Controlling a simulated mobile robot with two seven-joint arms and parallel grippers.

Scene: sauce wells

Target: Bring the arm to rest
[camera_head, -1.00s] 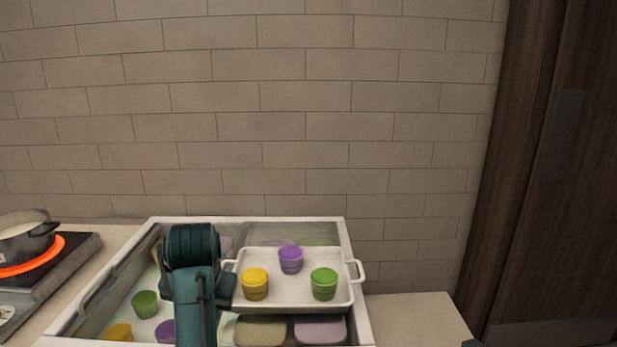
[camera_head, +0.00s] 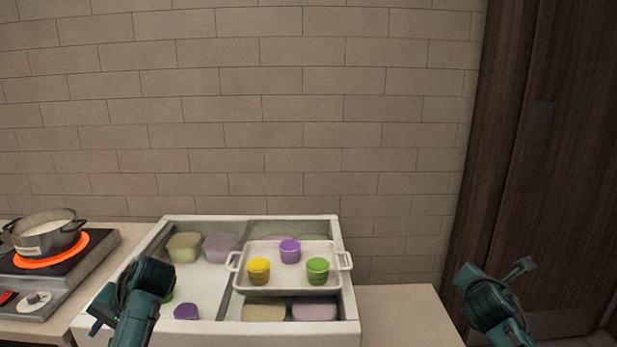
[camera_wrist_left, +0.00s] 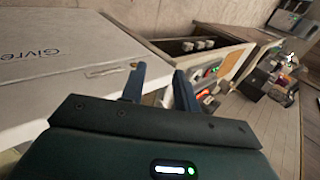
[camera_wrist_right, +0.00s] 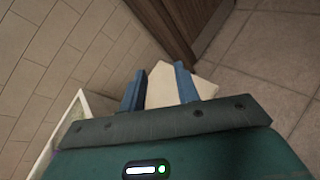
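My left arm (camera_head: 140,300) is bent low at the left front of the white open-topped unit (camera_head: 349,330), clear of the tray. Its gripper (camera_wrist_left: 158,85) has its two fingers apart with nothing between them in the left wrist view. My right arm (camera_head: 490,305) is off to the right, past the counter's end. Its gripper (camera_wrist_right: 158,82) has its fingers apart and looks empty, with only the background between them. A white two-handled tray (camera_head: 285,287) rests on the unit, holding a yellow cup (camera_head: 259,271), a purple cup (camera_head: 290,251) and a green cup (camera_head: 317,270), all upright.
A purple cup (camera_head: 186,312) sits down inside the unit, with a green one mostly hidden behind my left arm. Several lidded tubs (camera_head: 184,247) lie inside too. A pot (camera_head: 47,234) stands on a glowing hob at the left. The right counter (camera_head: 400,310) is bare.

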